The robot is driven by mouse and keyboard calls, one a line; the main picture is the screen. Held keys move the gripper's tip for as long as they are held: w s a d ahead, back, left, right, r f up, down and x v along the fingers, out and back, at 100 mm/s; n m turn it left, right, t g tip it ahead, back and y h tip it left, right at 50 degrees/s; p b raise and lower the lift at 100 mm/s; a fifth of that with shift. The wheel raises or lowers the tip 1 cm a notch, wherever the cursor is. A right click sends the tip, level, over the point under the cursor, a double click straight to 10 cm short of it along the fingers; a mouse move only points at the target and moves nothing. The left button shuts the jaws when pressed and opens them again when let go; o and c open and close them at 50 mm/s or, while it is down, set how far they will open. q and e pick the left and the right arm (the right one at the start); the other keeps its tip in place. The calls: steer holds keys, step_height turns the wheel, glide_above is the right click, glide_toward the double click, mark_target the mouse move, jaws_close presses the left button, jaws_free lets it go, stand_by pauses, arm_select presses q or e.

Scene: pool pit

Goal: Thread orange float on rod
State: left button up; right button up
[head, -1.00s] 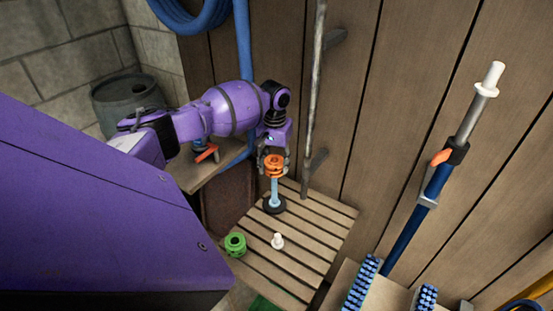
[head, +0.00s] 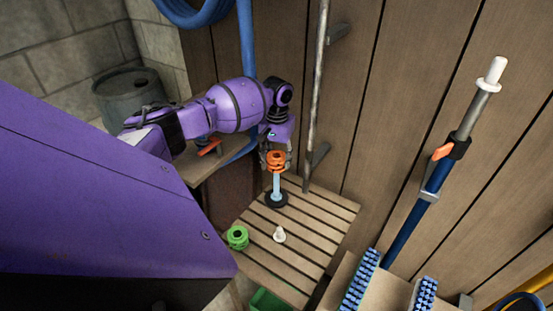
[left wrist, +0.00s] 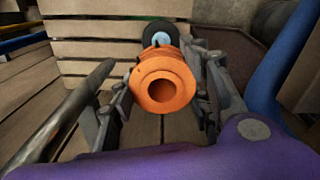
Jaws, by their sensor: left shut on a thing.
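My left gripper (head: 275,166) points down over the slatted bench and is shut on the orange float (head: 276,158). In the left wrist view the float (left wrist: 163,85) sits between the two fingers (left wrist: 163,98), its round hole facing the camera and looking empty. The light blue rod (head: 277,184) stands upright on a black round base (head: 276,201). In the head view the float is right at the rod's top. In the left wrist view the rod (left wrist: 160,39) shows beyond the float's upper edge; I cannot tell whether its tip enters the hole. My right gripper is not in view.
A green float (head: 237,237) and a small white piece (head: 279,234) rest on the slatted bench (head: 318,233). A metal pipe (head: 316,90) runs up the wooden wall close right of my gripper. A blue pole (head: 410,215) and brushes (head: 360,281) are at right.

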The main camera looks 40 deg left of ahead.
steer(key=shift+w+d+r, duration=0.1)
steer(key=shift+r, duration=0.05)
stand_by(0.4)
arm_select(q)
steer(key=shift+f, duration=0.4)
steer(key=shift+f, duration=0.1)
steer(key=shift+f, duration=0.45)
steer(key=b, duration=0.1)
glide_above(277, 196)
steer(key=shift+w+a+f, duration=0.1)
steer(key=shift+f, duration=0.7)
steer(key=shift+w+a+f, duration=0.15)
steer(key=shift+f, duration=0.6)
steer(key=shift+w+a+f, duration=0.1)
steer(key=shift+f, duration=0.7)
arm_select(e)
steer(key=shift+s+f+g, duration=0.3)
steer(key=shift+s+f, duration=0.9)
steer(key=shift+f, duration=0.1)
arm_select(q)
steer(key=shift+f+b, duration=0.8)
steer(key=shift+f, duration=1.6)
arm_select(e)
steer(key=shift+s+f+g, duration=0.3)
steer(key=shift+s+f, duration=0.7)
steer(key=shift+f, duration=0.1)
arm_select(q)
steer(key=shift+f, duration=0.1)
